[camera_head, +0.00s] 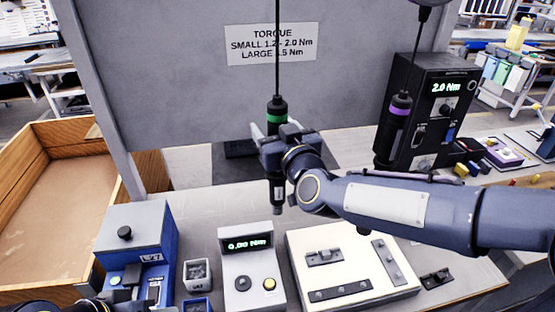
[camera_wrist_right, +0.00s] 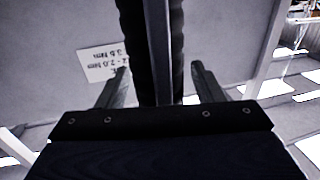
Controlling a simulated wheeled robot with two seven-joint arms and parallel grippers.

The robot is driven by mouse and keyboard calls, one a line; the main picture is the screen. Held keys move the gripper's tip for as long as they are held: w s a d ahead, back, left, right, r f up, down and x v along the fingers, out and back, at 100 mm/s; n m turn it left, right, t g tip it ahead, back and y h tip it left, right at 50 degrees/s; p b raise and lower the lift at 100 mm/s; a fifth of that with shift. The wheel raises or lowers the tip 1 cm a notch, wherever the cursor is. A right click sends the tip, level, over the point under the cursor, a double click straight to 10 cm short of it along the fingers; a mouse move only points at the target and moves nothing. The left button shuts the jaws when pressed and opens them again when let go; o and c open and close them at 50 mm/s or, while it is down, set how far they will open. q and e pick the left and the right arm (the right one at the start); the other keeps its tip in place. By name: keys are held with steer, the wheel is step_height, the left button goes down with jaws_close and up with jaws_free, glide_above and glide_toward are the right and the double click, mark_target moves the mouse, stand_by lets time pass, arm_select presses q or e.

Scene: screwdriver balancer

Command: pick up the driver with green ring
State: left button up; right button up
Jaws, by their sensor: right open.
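The driver with the green ring (camera_head: 277,116) hangs upright on a cable in front of the grey panel, its tip above the bench. My right gripper (camera_head: 281,132) is at the driver's body, just below the green ring. In the right wrist view the dark driver (camera_wrist_right: 150,50) stands between the two spread fingers of the right gripper (camera_wrist_right: 160,82), with gaps at both sides. The right gripper is open; its body hides part of the driver. A dark piece of my left arm shows at the bottom left edge; its jaws are not clear.
A driver with a purple ring (camera_head: 400,108) hangs by the black torque box (camera_head: 430,105) at right. A torque tester (camera_head: 250,270), a blue-grey box (camera_head: 135,240) and a white fixture plate (camera_head: 375,292) stand on the bench. A wooden crate (camera_head: 50,140) is at left.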

steer(key=shift+c, duration=0.4)
steer(key=shift+r, duration=0.1)
jaws_close()
